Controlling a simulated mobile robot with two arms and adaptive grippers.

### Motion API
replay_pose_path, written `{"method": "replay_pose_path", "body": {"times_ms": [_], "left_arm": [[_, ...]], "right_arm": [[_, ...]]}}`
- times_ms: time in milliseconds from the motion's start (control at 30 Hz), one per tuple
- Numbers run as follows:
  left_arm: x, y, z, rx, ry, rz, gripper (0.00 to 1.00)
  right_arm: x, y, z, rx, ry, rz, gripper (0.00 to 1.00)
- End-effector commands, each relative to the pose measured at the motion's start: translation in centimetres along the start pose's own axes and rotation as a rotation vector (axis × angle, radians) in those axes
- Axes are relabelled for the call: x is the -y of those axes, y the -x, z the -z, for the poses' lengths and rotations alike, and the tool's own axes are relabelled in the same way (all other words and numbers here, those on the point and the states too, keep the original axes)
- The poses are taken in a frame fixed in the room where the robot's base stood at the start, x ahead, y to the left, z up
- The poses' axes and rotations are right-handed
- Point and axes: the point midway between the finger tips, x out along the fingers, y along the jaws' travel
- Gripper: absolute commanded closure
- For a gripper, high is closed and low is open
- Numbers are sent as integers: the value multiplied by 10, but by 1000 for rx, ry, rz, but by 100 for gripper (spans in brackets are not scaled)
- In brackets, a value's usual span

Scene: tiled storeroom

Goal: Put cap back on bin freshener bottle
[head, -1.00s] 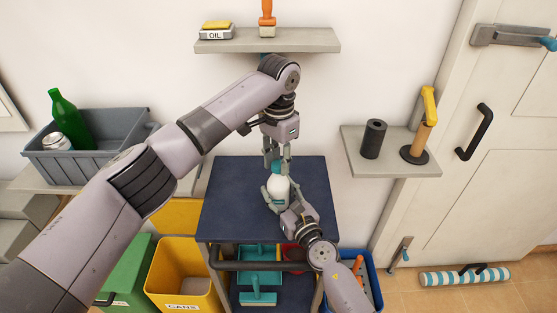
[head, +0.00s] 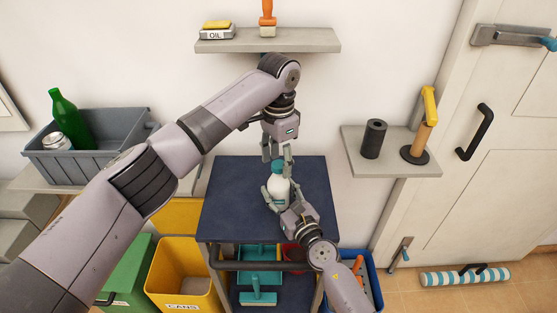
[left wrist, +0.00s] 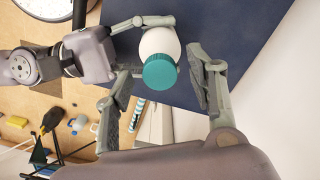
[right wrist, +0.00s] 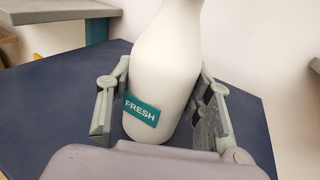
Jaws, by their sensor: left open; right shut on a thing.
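The white freshener bottle (head: 279,186) stands on the dark blue cart top (head: 225,200), with a teal FRESH label in the right wrist view (right wrist: 141,110). The teal cap (head: 278,168) sits on the bottle's top; the left wrist view shows the cap (left wrist: 160,71) from above. I cannot tell whether it is fully seated. My right gripper (head: 277,194) is shut around the bottle's body. My left gripper (head: 276,154) is open just above the cap, and in the left wrist view its fingers (left wrist: 164,88) lie apart on either side of it.
A side shelf (head: 385,168) at right holds a black roll and a yellow-topped tool. A grey crate (head: 100,163) stands at left. The cart top around the bottle is clear.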

Motion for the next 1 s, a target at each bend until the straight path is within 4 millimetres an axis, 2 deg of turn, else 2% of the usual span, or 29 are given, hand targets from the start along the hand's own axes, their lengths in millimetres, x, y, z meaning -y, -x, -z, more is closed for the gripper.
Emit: {"method": "replay_pose_path", "body": {"times_ms": [500,700,1000], "left_arm": [[0,97,0,-2,1,2,49],[0,114,0,-1,-1,0,49],[0,116,0,0,-1,0,49]], "right_arm": [[0,0,1,-1,0,0,100],[0,0,1,-1,0,0,100],[0,0,1,-1,0,0,100]]}}
